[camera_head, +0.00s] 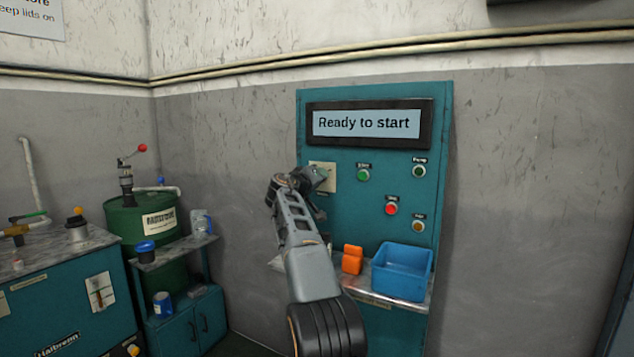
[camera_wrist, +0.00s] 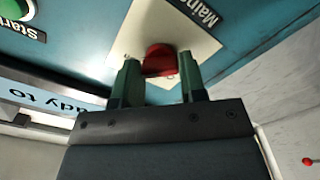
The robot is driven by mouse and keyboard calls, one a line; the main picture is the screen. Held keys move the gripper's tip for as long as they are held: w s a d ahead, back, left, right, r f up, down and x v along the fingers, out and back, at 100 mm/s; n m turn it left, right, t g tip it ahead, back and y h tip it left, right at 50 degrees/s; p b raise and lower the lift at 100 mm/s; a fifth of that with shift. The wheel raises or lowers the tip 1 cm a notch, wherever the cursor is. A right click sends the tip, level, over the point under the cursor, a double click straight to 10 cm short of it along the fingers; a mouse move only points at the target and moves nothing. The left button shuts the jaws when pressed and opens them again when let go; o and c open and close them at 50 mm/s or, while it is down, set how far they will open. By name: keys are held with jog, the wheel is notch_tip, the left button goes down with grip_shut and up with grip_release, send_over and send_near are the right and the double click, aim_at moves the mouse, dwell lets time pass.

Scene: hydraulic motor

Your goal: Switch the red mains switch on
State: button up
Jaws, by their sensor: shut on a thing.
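The red mains switch (camera_wrist: 160,60) sits on a cream plate (camera_wrist: 200,35) lettered "Mains" in the wrist view. My gripper (camera_wrist: 160,80) is shut on the red switch, with one green finger on each side of it. In the head view, my gripper (camera_head: 318,184) is at the cream plate (camera_head: 331,170) on the upper left of the teal panel (camera_head: 385,230). My gripper hides the red switch there. The display (camera_head: 366,123) above reads "Ready to start".
A green button (camera_head: 363,175), a red button (camera_head: 391,208) and other buttons are right of my gripper on the panel. A blue bin (camera_head: 402,270) and an orange object (camera_head: 352,259) stand on the shelf below. A green drum (camera_head: 140,222) stands far left.

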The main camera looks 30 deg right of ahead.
dwell(0.3)
jog(key=o, duration=0.9)
jog(key=b+v, duration=0.4)
jog(key=v, duration=0.9)
jog(key=shift+s+a+b, duration=0.2)
jog(key=shift+a+b, duration=0.15)
jog(key=shift+b, duration=0.05)
